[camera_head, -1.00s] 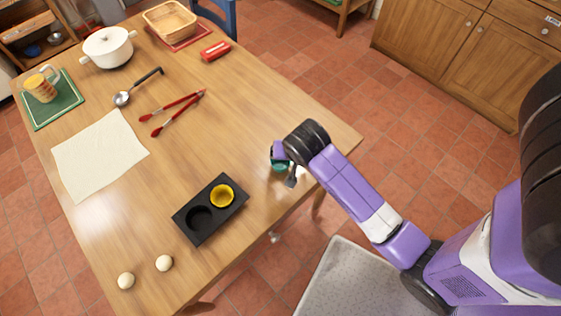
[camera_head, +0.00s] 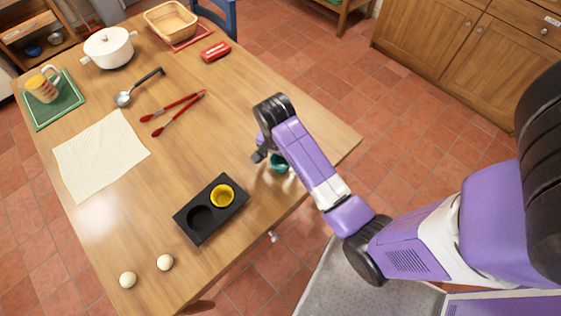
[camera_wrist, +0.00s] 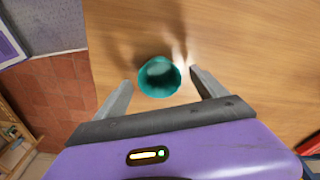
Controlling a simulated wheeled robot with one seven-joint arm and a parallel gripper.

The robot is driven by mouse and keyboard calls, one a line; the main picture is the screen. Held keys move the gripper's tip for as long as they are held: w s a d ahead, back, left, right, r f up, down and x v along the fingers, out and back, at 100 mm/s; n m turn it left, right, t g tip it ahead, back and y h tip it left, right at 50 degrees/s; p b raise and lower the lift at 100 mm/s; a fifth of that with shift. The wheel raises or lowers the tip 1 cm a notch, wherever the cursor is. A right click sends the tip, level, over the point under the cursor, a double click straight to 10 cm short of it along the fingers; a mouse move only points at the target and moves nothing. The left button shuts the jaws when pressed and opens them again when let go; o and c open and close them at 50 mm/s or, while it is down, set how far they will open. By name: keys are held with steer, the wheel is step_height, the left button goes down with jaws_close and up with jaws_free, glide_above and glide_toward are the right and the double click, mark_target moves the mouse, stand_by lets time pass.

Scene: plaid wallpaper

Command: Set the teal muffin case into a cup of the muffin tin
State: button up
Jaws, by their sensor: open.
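The teal muffin case (camera_head: 280,164) stands on the table near its right edge. In the wrist view the teal case (camera_wrist: 159,78) lies between and just beyond the fingertips of my gripper (camera_wrist: 160,85), apart from both fingers. My gripper (camera_head: 262,155) is open and empty; in the head view it is beside the case on its left, partly hidden by my arm. The black muffin tin (camera_head: 204,238) has two cups and lies to the lower left of the case. A yellow case (camera_head: 222,196) sits in its right cup; the left cup (camera_head: 200,218) is empty.
Two pale balls (camera_head: 165,262) lie near the front edge. A cream cloth (camera_head: 100,155), red tongs (camera_head: 178,107), a ladle (camera_head: 124,98), a white pot (camera_head: 108,48) and a basket (camera_head: 170,20) are farther off. Bare tabletop lies between case and tin.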

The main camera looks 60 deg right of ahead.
steer(key=shift+d+f, duration=0.1)
steer(key=shift+f, duration=0.85)
steer(key=c, duration=1.4)
steer(key=shift+r, duration=0.1)
